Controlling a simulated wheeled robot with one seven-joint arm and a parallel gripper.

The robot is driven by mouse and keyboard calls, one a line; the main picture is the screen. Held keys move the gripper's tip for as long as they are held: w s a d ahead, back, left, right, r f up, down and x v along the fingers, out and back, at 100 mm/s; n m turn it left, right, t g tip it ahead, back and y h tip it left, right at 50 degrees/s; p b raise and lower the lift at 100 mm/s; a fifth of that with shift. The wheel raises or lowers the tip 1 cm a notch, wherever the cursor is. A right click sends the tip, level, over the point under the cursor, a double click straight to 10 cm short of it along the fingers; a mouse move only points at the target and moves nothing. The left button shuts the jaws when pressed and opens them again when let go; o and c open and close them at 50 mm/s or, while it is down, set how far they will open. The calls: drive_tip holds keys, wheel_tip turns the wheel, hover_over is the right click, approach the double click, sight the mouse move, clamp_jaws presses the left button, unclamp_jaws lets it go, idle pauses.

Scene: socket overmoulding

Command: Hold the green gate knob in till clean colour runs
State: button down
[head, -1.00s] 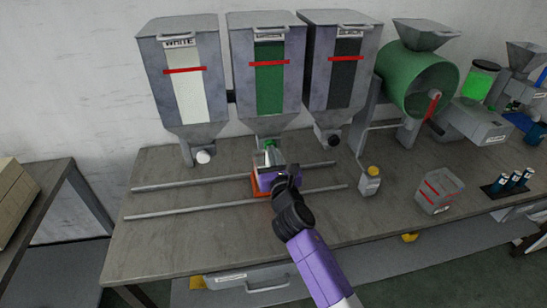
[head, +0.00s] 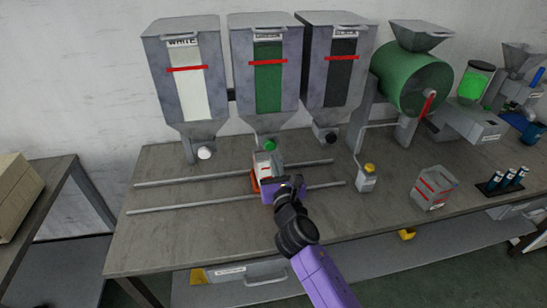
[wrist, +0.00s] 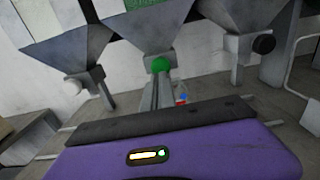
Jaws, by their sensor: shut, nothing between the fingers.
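The green gate knob (head: 270,145) sits at the bottom outlet of the middle hopper (head: 268,80), whose window shows green. It also shows in the wrist view (wrist: 161,64), just beyond my fingertips. My gripper (head: 277,160) is shut and empty, in front of and a little below the knob. The fingers (wrist: 162,92) point at the knob in the wrist view; I cannot tell whether they touch it. A pale container with a red mark (head: 262,166) stands below the middle outlet, partly hidden by my gripper. No running colour is visible.
The white-knobbed hopper (head: 187,85) stands left and the black-knobbed hopper (head: 337,75) right. Two rails (head: 160,206) run along the bench. The bench's left part is clear.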

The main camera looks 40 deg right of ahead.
drive_tip(key=b+v, duration=0.1)
drive_tip(key=v, duration=0.7)
idle(1.5)
drive_tip(key=s+a+m+t+y, duration=0.3)
drive_tip(key=s+a+m+y, duration=0.5)
drive_tip(key=a+m, duration=0.7)
drive_tip(key=s+a+m+g+y, duration=0.1)
drive_tip(key=s+a+m, duration=0.1)
drive_tip(key=s+m, duration=0.5)
drive_tip(key=s+a+m+g+y, duration=0.1)
drive_tip(key=s+m, duration=0.6)
drive_tip(key=s, duration=1.1)
drive_tip(key=shift+a+f+g, duration=0.45)
drive_tip(key=shift+a+g, duration=0.15)
drive_tip(key=shift+a, duration=0.35)
